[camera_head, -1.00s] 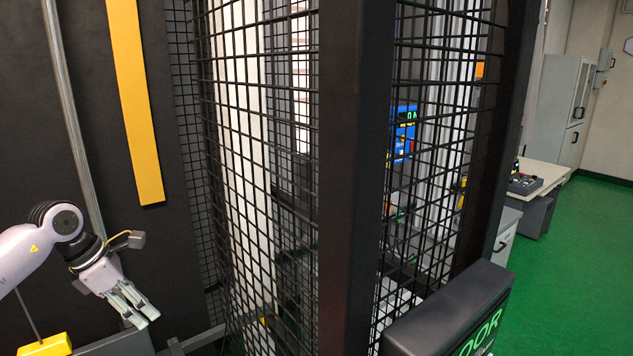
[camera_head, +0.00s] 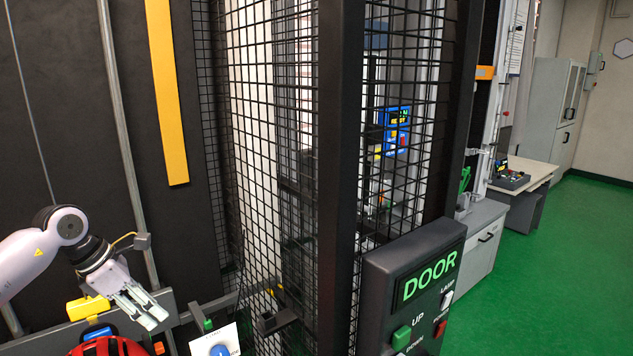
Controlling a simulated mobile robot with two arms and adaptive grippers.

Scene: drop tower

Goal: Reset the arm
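My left arm comes in from the left edge, and its gripper (camera_head: 146,311) points down and to the right. Its two pale fingers lie close to each other, and a gap between the tips is hard to judge. I see nothing held between them. The gripper hangs in front of the dark wall, above and beside a red helmet-like object (camera_head: 105,347) at the bottom edge. My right gripper is not in view.
A black mesh cage (camera_head: 275,150) with a dark post (camera_head: 339,180) fills the middle. A control box (camera_head: 415,285) marked DOOR, with green and red buttons, stands in front. A desk (camera_head: 530,172) stands back right. The green floor (camera_head: 570,270) is clear.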

